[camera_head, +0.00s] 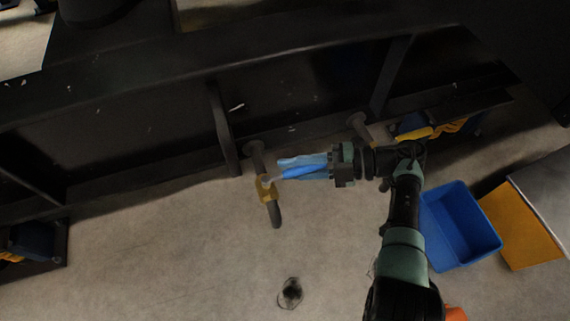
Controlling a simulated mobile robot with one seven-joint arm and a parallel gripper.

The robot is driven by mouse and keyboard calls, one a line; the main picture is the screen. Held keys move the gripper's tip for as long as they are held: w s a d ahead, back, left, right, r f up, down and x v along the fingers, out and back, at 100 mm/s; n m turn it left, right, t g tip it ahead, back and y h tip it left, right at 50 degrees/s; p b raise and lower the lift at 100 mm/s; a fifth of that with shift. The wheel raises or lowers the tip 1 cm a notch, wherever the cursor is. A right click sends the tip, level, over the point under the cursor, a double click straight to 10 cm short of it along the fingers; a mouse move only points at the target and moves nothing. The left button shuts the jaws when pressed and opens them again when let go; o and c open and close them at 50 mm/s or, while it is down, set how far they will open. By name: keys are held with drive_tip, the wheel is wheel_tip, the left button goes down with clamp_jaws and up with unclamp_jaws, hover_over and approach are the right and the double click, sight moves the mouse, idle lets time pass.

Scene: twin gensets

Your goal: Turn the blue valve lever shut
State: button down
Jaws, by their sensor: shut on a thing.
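The blue valve lever (296,172) sticks out to the right from a brass valve body (266,188) on a grey pipe (274,214) in front of the dark frame. My gripper (292,168) reaches in from the right with its light-blue fingers along the lever. It is shut on the lever, and the fingers hide part of it. The lever lies across the pipe's line, roughly at a right angle to it in this view.
A second pipe stub (360,126) stands behind my wrist. A blue bin (460,226) and an orange-yellow panel (520,226) are at the right. The dark steel frame (120,130) runs behind the valve. A floor drain (290,292) lies in front, with clear floor around it.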

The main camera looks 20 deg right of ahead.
drive_tip(key=shift+w+g, duration=0.2)
drive_tip(key=shift+g, duration=0.1)
drive_tip(key=c, duration=1)
unclamp_jaws()
drive_tip(key=shift+c, duration=0.2)
drive_tip(key=shift+r, duration=0.1)
drive_tip(key=shift+r+p, duration=0.5)
drive_tip(key=shift+r, duration=0.05)
drive_tip(key=o, duration=0.3)
wheel_tip(320, 180, up, 7)
drive_tip(key=p, duration=0.5)
drive_tip(key=shift+w+d+p, duration=0.1)
drive_tip(key=shift+d+p, duration=0.05)
drive_tip(key=shift+p, duration=0.15)
wheel_tip(320, 180, up, 2)
drive_tip(key=shift+r+p, duration=0.1)
drive_tip(key=shift+p, duration=0.65)
drive_tip(key=c, duration=0.3)
drive_tip(key=shift+f, duration=0.25)
